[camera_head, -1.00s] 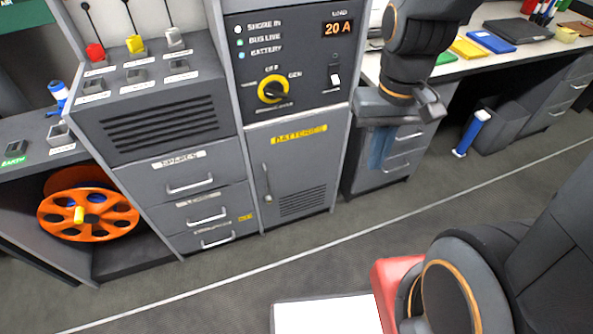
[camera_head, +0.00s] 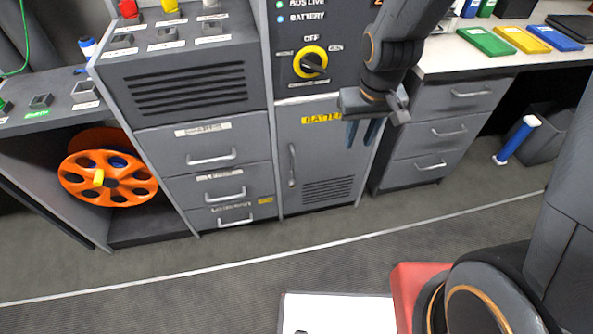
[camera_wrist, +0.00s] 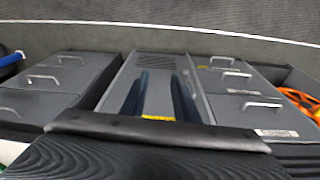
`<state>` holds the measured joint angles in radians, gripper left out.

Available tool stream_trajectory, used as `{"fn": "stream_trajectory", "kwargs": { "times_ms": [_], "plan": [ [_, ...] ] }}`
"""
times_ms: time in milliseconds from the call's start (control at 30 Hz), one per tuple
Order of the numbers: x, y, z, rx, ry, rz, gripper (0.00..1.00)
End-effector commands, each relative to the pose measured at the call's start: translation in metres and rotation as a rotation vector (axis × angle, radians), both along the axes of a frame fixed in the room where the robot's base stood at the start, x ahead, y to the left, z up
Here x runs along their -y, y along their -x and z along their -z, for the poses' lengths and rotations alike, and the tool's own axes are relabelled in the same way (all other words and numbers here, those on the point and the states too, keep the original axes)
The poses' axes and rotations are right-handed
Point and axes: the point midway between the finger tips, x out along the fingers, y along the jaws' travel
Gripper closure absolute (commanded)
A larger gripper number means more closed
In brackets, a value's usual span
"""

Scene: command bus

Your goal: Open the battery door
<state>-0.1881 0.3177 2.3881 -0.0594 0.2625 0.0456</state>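The grey battery door (camera_head: 325,165) is shut in the middle cabinet, with a yellow label at its top and a vent low down. Its vertical handle (camera_head: 292,165) is on the door's left side. My gripper (camera_head: 362,133) hangs in front of the door's upper right, its blue fingers overlapping the label's right end in the head view. In the wrist view, the two fingers of my gripper (camera_wrist: 160,85) are apart with nothing between them. The battery door (camera_wrist: 160,72) shows behind and between them there.
Drawers with bar handles (camera_head: 222,160) stand left of the door, and another drawer unit (camera_head: 440,130) stands right. A yellow rotary switch (camera_head: 311,62) is above the door. An orange reel (camera_head: 108,178) sits in the left shelf. The floor (camera_head: 250,260) before the cabinets is mostly clear.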

Motion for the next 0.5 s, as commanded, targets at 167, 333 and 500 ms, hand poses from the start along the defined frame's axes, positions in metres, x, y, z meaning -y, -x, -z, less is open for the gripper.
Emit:
{"fn": "stream_trajectory", "kwargs": {
  "times_ms": [167, 333, 500],
  "plan": [
    [-0.065, -0.058, 0.100, 0.087, -0.026, -0.129, 0.72],
    [-0.120, -0.088, 0.168, 0.158, -0.061, -0.224, 0.72],
    [-0.148, -0.098, 0.197, 0.194, -0.086, -0.267, 0.72]
  ]
}}
